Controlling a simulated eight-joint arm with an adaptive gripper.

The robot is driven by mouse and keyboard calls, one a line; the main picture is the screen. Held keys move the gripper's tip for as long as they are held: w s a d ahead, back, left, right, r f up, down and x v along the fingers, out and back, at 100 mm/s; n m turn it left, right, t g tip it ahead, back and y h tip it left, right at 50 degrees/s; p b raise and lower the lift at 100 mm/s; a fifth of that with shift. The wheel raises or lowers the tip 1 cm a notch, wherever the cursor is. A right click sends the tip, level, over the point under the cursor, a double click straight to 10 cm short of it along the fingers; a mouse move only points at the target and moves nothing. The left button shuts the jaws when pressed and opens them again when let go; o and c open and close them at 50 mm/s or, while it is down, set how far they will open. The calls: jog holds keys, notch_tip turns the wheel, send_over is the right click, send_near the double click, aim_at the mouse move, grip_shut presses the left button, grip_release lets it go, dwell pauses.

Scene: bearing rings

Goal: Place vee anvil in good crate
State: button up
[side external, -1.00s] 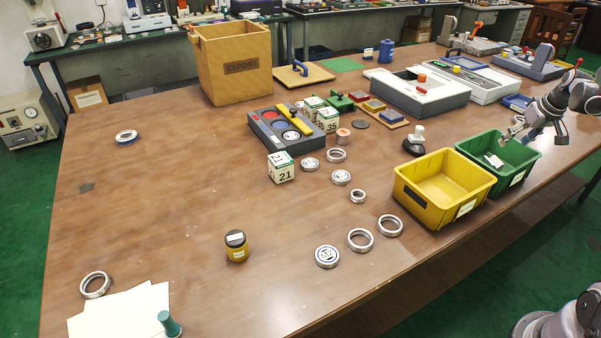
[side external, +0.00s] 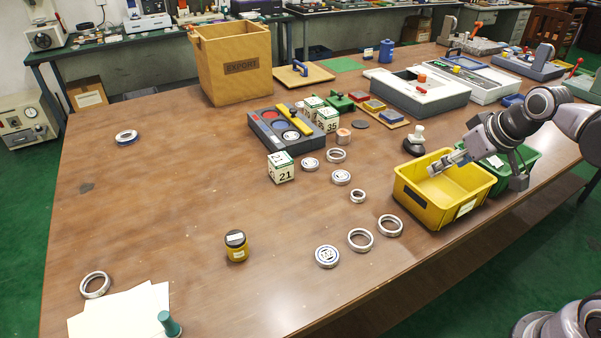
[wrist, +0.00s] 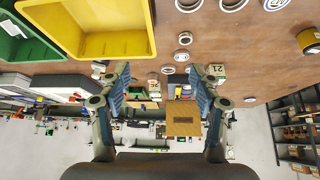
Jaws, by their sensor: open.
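My gripper (side external: 447,162) is over the yellow crate (side external: 421,204) in the side view. In the wrist view my gripper (wrist: 159,80) has its two fingers wide apart with nothing between them. The green crate (side external: 529,161) stands beside the yellow one, partly hidden by my arm. A small pale item (side external: 495,160) shows inside it, too small to identify. In the wrist view the yellow crate (wrist: 120,44) and the green crate (wrist: 32,48) are at the upper left. I cannot pick out the vee anvil for sure, nor read which crate is the good one.
Several bearing rings, including one (side external: 360,240), lie left of the crates. A black-based stand with a white knob (side external: 416,136) is behind the yellow crate. The table's left middle is mostly clear.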

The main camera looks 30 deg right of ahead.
jog(key=s+a+f+n, duration=0.1)
jog(key=s+a+f, duration=0.1)
jog(key=s+a, duration=0.2)
jog(key=shift+s+a+f+t+y, duration=0.25)
jog(key=shift+s+a+t+y, duration=0.15)
jog(key=shift+a, duration=0.6)
jog(key=shift+o, duration=0.3)
